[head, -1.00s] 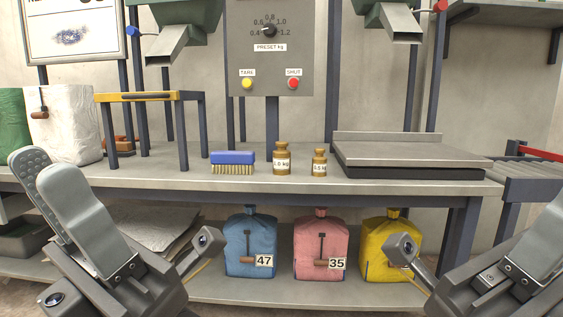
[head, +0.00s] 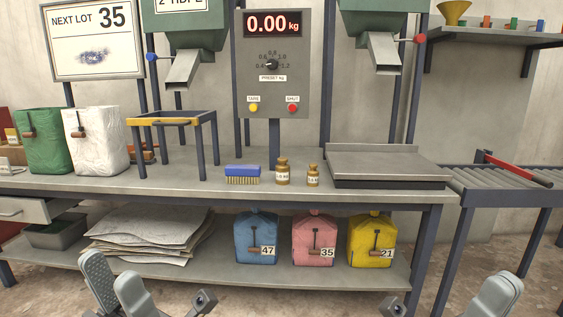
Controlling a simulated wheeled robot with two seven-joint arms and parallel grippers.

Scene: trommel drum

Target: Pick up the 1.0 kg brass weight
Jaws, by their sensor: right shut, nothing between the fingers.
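The 1.0 kg brass weight (head: 283,172) stands upright on the grey workbench (head: 100,181), between a blue brush and a smaller brass weight (head: 313,176). Its label is small and hard to read now. My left gripper (head: 112,270) is at the lower left, open and empty, well below and to the left of the weight. My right gripper (head: 506,284) is at the lower right, shut and empty, far from the weight. Both grippers are partly cut off by the bottom edge.
The blue brush (head: 242,170) is close left of the weight. A flat grey scale platform (head: 385,162) stands to the right. A yellow-topped stand (head: 165,121) and white bag (head: 97,140) are left. Blue (head: 256,237), pink (head: 314,239) and yellow (head: 370,241) bags sit on the lower shelf.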

